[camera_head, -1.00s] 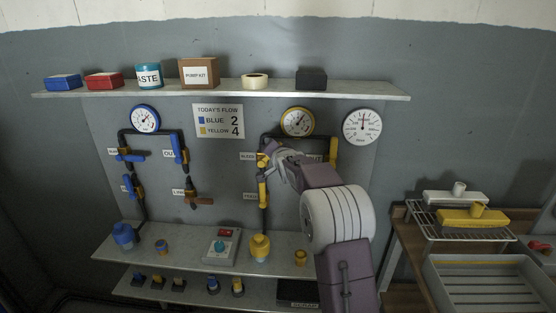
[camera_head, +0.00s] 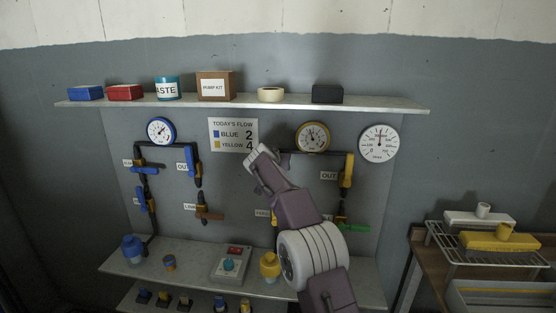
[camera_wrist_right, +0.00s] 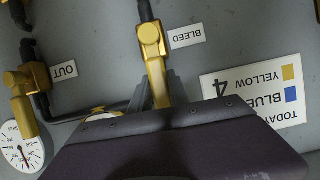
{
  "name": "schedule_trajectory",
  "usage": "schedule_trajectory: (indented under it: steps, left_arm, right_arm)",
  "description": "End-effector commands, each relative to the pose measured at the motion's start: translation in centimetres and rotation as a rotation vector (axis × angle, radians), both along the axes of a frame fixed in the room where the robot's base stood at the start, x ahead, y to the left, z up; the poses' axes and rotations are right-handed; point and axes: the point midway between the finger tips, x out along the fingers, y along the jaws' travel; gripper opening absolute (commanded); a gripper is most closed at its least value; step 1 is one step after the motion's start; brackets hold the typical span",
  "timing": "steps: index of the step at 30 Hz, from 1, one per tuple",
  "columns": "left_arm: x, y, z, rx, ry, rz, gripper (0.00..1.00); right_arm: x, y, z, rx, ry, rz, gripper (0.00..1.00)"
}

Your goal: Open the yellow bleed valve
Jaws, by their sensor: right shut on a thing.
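The yellow bleed valve (camera_wrist_right: 151,40) is in the right wrist view, beside a label reading BLEED (camera_wrist_right: 187,36). That view is upside down. Its yellow handle (camera_wrist_right: 157,75) runs roughly in line with the dark pipe. My right gripper (camera_wrist_right: 160,93) is shut on the handle. In the head view my right gripper (camera_head: 262,156) is at the wall panel, just below the flow sign, and my arm hides the bleed valve and its label. My left gripper is not in view.
A yellow OUT valve (camera_head: 347,171) is right of my arm, with a green handle (camera_head: 355,227) below it. The yellow-rimmed gauge (camera_head: 312,137) hangs close above. Blue valves (camera_head: 195,167) are at the left. A shelf (camera_head: 390,105) runs above, another (camera_head: 190,257) below.

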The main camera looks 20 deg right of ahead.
Motion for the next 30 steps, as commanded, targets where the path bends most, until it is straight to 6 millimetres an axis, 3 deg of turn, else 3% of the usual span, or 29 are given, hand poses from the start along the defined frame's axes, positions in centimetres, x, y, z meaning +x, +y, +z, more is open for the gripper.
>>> schedule_trajectory:
  steps: [18, 19, 21, 30]
  left_arm:
    - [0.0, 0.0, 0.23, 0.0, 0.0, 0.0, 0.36]
    - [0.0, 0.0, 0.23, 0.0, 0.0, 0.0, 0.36]
    - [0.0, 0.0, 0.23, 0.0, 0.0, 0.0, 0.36]
    - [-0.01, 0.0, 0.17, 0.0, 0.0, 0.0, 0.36]
  right_arm:
    - [0.14, 0.25, -0.27, -0.035, 0.026, 0.001, 0.0]
    - [0.14, 0.25, -0.28, -0.035, 0.026, 0.001, 0.24]
    - [0.15, 0.25, -0.26, -0.034, 0.025, 0.0, 0.44]
    - [0.08, 0.27, -0.1, -0.033, 0.021, 0.0, 0.44]
